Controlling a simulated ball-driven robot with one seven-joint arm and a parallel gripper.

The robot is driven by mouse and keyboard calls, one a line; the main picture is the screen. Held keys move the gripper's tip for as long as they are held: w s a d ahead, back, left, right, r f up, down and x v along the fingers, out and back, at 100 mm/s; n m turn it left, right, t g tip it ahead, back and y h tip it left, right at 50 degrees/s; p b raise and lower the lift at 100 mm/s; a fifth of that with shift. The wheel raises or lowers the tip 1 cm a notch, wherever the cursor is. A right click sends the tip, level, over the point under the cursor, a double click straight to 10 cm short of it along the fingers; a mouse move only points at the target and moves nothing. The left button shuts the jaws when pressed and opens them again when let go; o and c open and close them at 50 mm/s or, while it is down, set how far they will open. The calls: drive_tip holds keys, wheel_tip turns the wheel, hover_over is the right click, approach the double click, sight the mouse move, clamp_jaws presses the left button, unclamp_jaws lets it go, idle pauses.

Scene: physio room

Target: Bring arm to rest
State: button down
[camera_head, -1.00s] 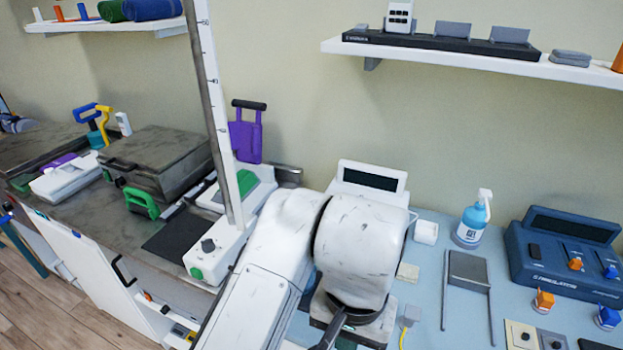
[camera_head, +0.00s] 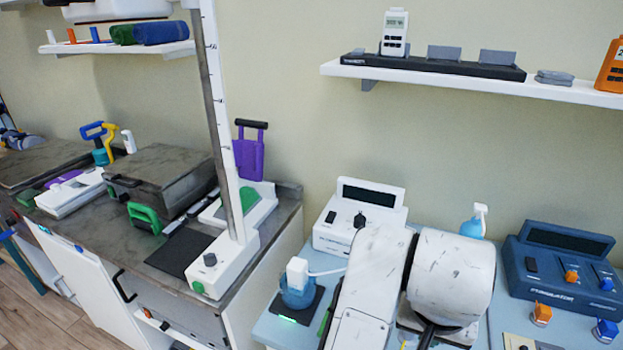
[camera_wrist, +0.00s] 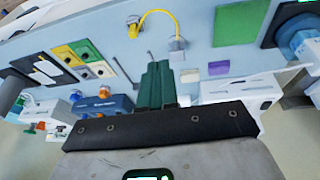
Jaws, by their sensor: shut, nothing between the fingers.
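My gripper (camera_wrist: 157,70) shows in the wrist view with its green fingers together and nothing between them. It is over the pale blue table (camera_wrist: 200,30), apart from the objects there as far as I can see. In the head view my white arm crosses the lower middle, in front of the table (camera_head: 268,330). My gripper is not clearly visible there, hidden behind or below the arm.
A white console (camera_head: 358,220) and a dark blue console (camera_head: 562,262) stand on the table. A spray bottle (camera_head: 474,222) is partly hidden behind my arm. A blue-and-white device (camera_head: 297,290) sits on a dark pad at left. A shelf (camera_head: 450,86) hangs above.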

drive_tip(key=s+d+f+n+t+h, duration=0.15)
drive_tip(key=d+f, duration=0.25)
drive_tip(key=d, duration=0.4)
drive_tip(key=s+d+f+n+h, duration=0.1)
drive_tip(key=s+d+f, duration=0.25)
drive_tip(key=d, duration=0.35)
drive_tip(key=s+a+f+n+g+y, duration=0.1)
drive_tip(key=s+a+f+y, duration=0.1)
drive_tip(key=s+f, duration=0.5)
drive_tip(key=s+a+f+n+g+y, duration=0.1)
drive_tip(key=s+a+f+g+y, duration=0.1)
drive_tip(key=s+f, duration=0.5)
drive_tip(key=s+a, duration=0.1)
drive_tip(key=s, duration=0.3)
drive_tip(key=shift+s+a+f+y, duration=0.25)
drive_tip(key=shift+s+f+y, duration=0.1)
